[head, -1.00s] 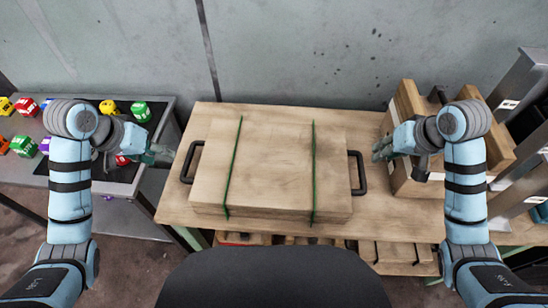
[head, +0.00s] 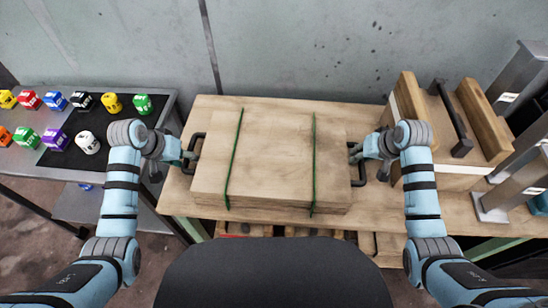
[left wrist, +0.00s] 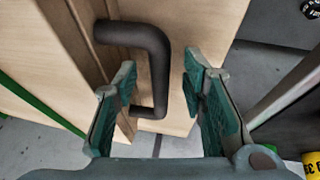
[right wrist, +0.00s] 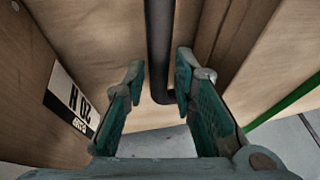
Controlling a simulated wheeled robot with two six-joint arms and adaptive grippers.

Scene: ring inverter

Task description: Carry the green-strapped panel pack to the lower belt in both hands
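The panel pack (head: 275,160) lies flat on the wooden table, with two green straps (head: 235,160) across it and a black handle at each end. My left gripper (head: 190,158) is at the left handle (head: 196,146); in the left wrist view the dark handle (left wrist: 150,45) lies between its open green fingers (left wrist: 160,95). My right gripper (head: 357,155) is at the right handle (head: 384,178); in the right wrist view the handle (right wrist: 160,50) lies between its open fingers (right wrist: 155,90). Neither pair is closed on its handle. The lower belt cannot be made out.
A wooden crate (head: 440,125) with a dark bar handle stands close to my right gripper. A side table (head: 20,155) with several coloured blocks is at the left. A wall runs behind.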

